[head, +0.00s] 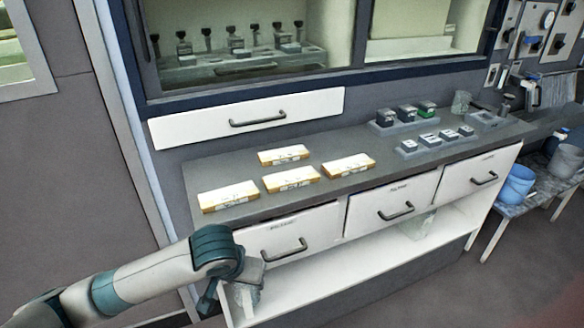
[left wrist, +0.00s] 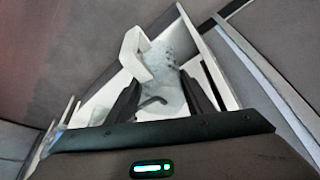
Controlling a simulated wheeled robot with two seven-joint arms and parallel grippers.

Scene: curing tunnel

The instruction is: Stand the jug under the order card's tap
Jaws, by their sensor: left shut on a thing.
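A pale, partly see-through jug (head: 246,293) is at the left end of the white lower shelf, under the drawers. The left wrist view shows its body (left wrist: 168,72) and its white loop handle (left wrist: 133,52). My left gripper (head: 222,291) is shut on the jug; its dark fingers (left wrist: 160,98) lie on either side of it. I cannot tell whether the jug touches the shelf. Several dark-topped fittings (head: 236,42), possibly taps, stand in the window recess. No order card can be told for sure. My right gripper is not in view.
Several wood-edged blocks with pale tops (head: 290,178) lie on the grey counter (head: 230,165). Small dark devices (head: 407,115) stand at its right. Drawers (head: 395,208) front it. Another clear vessel (head: 418,224) is on the lower shelf. A blue bucket (head: 517,184) stands at right.

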